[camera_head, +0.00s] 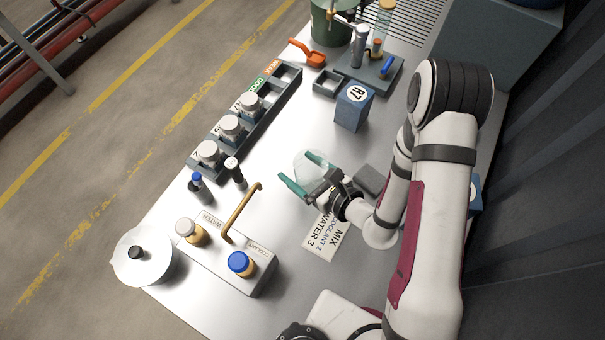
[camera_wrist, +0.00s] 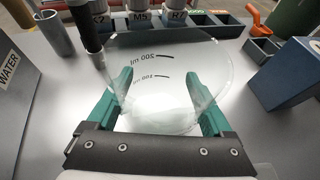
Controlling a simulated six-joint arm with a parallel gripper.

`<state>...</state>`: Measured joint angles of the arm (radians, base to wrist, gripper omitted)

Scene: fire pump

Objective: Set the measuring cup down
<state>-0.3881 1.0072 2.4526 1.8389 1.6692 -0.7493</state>
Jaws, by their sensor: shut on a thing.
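The clear measuring cup (camera_wrist: 165,85) is between the green fingers of my gripper (camera_wrist: 160,100) in the wrist view. Its marks for 200 ml and 100 ml show. In the head view the cup (camera_head: 312,165) is a faint clear shape between the fingers of my gripper (camera_head: 303,176), above the bare metal bench (camera_head: 270,130). My gripper is shut on it. The cup looks upright or nearly so. I cannot tell whether its base touches the bench.
A grey caddy (camera_head: 228,258) with an orange handle holds bottles at the front left. A tray of white-lidded jars (camera_head: 231,128) lies to the left. A blue R7 box (camera_head: 353,106) stands behind the cup. A mix card (camera_head: 322,236) lies near my wrist. Bench between tray and box is clear.

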